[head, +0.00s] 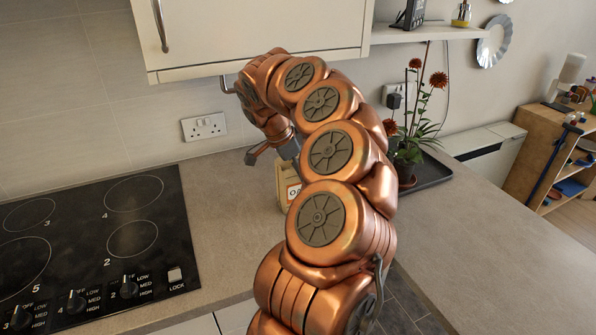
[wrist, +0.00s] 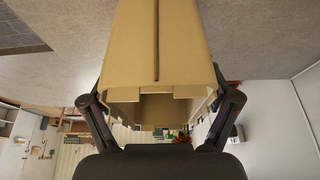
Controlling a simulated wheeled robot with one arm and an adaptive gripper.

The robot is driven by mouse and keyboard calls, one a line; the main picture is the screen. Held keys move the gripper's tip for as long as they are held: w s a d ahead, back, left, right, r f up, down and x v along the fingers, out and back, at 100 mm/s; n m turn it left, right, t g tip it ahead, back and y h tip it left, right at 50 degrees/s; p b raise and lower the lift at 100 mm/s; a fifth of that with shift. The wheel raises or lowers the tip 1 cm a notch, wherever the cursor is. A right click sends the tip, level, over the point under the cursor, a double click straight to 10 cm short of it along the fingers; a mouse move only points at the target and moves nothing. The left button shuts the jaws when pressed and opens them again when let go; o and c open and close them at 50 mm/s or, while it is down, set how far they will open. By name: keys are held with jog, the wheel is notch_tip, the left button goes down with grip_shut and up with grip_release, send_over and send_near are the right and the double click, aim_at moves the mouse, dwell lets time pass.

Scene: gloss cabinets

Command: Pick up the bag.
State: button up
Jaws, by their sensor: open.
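The bag (head: 288,187) is a tan paper bag with a printed label, standing on the counter in the head view. My arm hides most of its right side. In the wrist view the bag (wrist: 158,50) fills the upper middle, with its open, notched top edge towards the camera. My gripper (head: 270,152) is at the bag's upper part in the head view. In the wrist view its two fingers (wrist: 160,112) are spread, one on each side of the bag's mouth. I cannot tell whether either finger touches the bag.
A black cooktop (head: 95,245) lies to the left on the counter (head: 480,240). A wall cabinet (head: 260,35) hangs above my arm. A potted plant with red flowers (head: 412,125) stands on a dark tray (head: 428,172) behind my arm. The counter at right is clear.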

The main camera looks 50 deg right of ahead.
jog(key=shift+r, duration=0.1)
jog(key=b+v, duration=0.2)
jog(key=v, duration=1)
jog(key=shift+b, duration=0.3)
jog(key=shift+a, duration=0.15)
